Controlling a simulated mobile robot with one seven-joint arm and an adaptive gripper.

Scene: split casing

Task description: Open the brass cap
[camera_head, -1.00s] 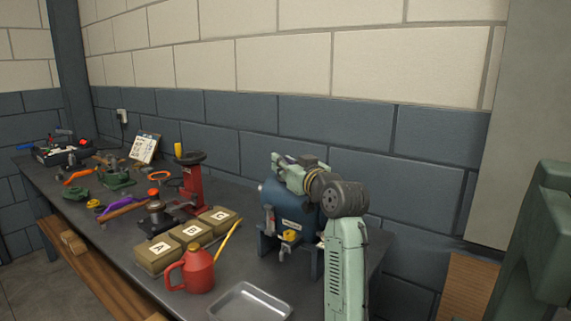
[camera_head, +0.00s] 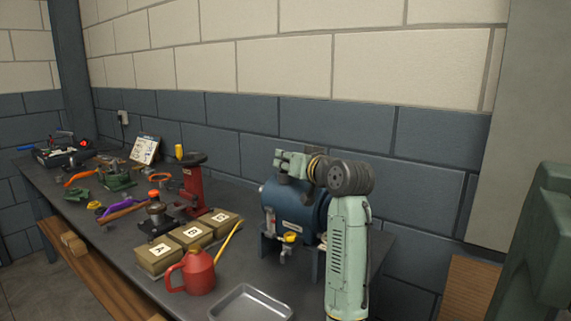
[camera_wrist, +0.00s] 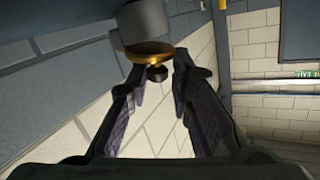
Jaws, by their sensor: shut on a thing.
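The brass cap (camera_wrist: 148,51) is a round gold disc at the end of a grey cylinder (camera_wrist: 145,20) in the wrist view. A small dark knob (camera_wrist: 157,73) sticks out from its face. My gripper (camera_wrist: 158,70) is shut on that knob, with one finger on each side of it. The head view shows the blue cylindrical casing (camera_head: 282,204) on its stand, with my arm bent over its top. My fingertips and the cap cannot be made out there.
A yellow-topped fitting (camera_head: 290,238) sits low on the casing's front. The block wall is close behind.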

